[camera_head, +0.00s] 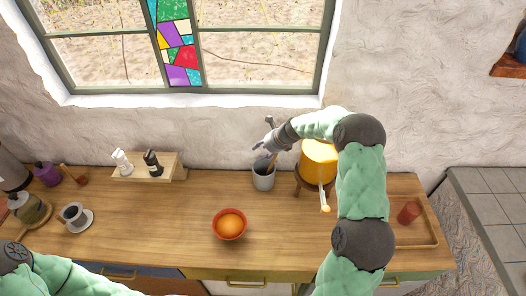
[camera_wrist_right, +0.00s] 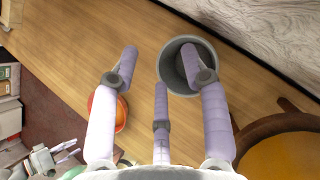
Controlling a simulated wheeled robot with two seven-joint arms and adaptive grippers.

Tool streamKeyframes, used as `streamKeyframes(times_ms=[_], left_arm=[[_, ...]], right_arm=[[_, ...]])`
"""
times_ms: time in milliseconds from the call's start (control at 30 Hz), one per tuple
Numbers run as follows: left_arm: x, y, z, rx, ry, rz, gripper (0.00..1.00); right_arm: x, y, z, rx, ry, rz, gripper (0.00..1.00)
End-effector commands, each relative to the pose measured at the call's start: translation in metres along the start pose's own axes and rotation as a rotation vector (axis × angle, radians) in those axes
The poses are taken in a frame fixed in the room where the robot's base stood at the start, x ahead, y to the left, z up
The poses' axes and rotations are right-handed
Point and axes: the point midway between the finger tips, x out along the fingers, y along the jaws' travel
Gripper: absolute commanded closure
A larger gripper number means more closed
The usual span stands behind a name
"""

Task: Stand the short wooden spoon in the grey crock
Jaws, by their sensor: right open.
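The grey crock (camera_head: 264,181) stands on the wooden counter near the back wall, and its round mouth shows in the right wrist view (camera_wrist_right: 168,70). A thin brown wooden piece (camera_head: 272,161), which looks like the spoon's handle, rises at the crock's mouth; its lower part is hidden. In the wrist view I cannot make out the spoon. My right gripper (camera_head: 263,146) is just above the crock, fingers spread and open; its fingers also show in the wrist view (camera_wrist_right: 165,75).
A yellow pot (camera_head: 319,160) on a wooden stand is close right of the crock. An orange-red bowl (camera_head: 229,224) sits in front. A wooden board (camera_head: 135,173) with two shakers is at left. A tray (camera_head: 418,232) with a red cup is at right. Counter between is clear.

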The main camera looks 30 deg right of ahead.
Motion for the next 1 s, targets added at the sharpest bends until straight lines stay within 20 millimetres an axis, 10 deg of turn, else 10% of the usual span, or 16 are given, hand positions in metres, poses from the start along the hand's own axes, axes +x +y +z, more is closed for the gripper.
streamKeyframes(times_ms=[500,1000], left_arm=[[0.0,0.0,0.0,0.0,0.0,0.0,0.6],[0.0,0.0,0.0,0.0,0.0,0.0,0.6]], right_arm=[[-0.067,0.001,0.049,-0.002,-0.002,-0.001,0.54],[-0.075,0.001,0.055,0.0,0.0,-0.001,0.54]])
